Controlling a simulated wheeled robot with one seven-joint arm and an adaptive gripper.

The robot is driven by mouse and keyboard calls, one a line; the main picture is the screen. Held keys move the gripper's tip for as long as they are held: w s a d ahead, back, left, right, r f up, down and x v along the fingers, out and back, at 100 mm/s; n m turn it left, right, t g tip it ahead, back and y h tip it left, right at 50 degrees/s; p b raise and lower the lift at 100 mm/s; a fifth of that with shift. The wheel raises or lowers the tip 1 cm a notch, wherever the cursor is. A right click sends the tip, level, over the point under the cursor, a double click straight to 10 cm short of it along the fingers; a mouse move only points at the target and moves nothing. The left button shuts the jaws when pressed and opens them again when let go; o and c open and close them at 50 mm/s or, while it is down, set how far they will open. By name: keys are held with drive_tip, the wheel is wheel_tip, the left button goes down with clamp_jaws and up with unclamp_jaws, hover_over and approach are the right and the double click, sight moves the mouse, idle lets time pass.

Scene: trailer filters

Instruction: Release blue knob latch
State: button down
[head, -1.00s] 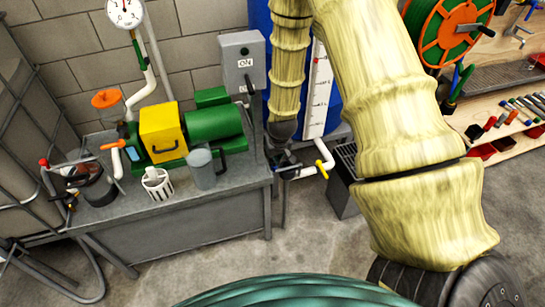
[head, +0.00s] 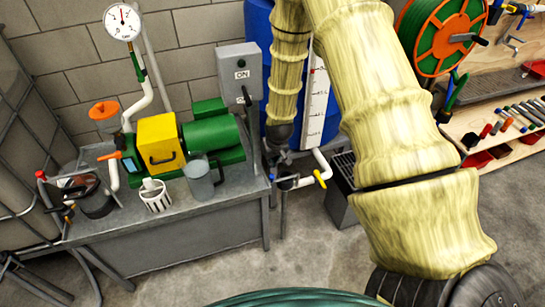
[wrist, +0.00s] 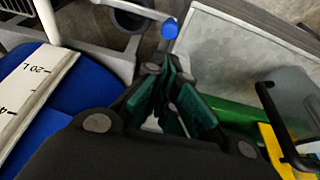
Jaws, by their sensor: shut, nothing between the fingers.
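The blue knob (wrist: 170,28) shows as a small round blue disc near the top middle of the wrist view, close to a grey pipe fitting. My gripper (wrist: 168,66) has dark green finger pads drawn together, with nothing between them. Its tips are just below the knob in that picture; I cannot tell whether they touch it.
A bench (head: 190,240) holds a green motor (head: 212,135) with a yellow box (head: 158,141), a clear cup (head: 200,182) and a white basket (head: 154,200). A grey switch box (head: 239,72) and a white pipe with a yellow handle (head: 322,178) are near my arm. Floor in front is clear.

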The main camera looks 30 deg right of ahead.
drive_tip(key=x, duration=0.6)
drive_tip(key=shift+f, duration=0.25)
drive_tip(key=shift+w, duration=0.1)
